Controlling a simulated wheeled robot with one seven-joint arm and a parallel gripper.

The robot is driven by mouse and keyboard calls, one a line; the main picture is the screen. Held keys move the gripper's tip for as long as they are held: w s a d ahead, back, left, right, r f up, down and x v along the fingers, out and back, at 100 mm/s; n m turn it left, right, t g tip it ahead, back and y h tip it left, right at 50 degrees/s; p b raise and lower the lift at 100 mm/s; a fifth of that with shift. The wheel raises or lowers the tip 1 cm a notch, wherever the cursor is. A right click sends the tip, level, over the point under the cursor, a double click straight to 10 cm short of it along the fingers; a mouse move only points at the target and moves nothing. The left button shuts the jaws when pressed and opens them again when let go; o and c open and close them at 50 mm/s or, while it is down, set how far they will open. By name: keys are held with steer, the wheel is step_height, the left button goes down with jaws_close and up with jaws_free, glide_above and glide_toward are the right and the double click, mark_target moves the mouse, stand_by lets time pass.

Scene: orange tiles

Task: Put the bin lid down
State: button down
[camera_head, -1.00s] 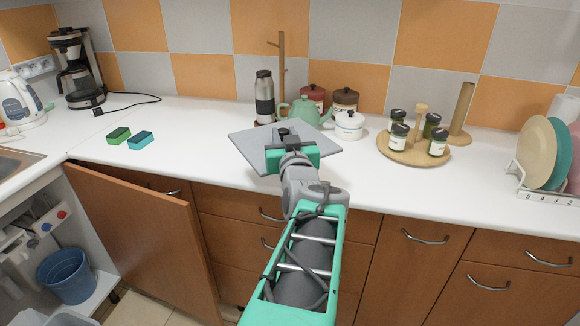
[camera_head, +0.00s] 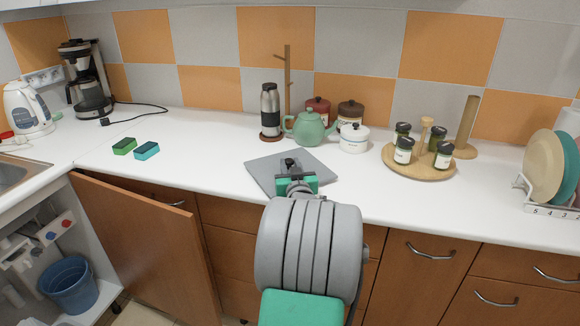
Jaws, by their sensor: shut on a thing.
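The bin lid (camera_head: 268,171) is a flat grey square plate with a dark knob near its middle. My gripper (camera_head: 290,166) is shut on the lid's knob from the front, and my arm hides the lid's near part. A blue bin (camera_head: 68,286) without a lid stands inside the open cupboard at the lower left.
A green teapot (camera_head: 309,128), a steel flask (camera_head: 270,112) and a white pot (camera_head: 354,138) stand behind the lid. A round wooden tray (camera_head: 420,171) with jars is to the right. Two sponges (camera_head: 146,150) lie left, with clear counter between. The cupboard door (camera_head: 150,240) stands open.

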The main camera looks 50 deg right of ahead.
steer(key=shift+f+b, duration=0.25)
steer(key=shift+b, duration=0.05)
steer(key=c, duration=1.1)
jaws_free()
steer(key=shift+r, duration=0.1)
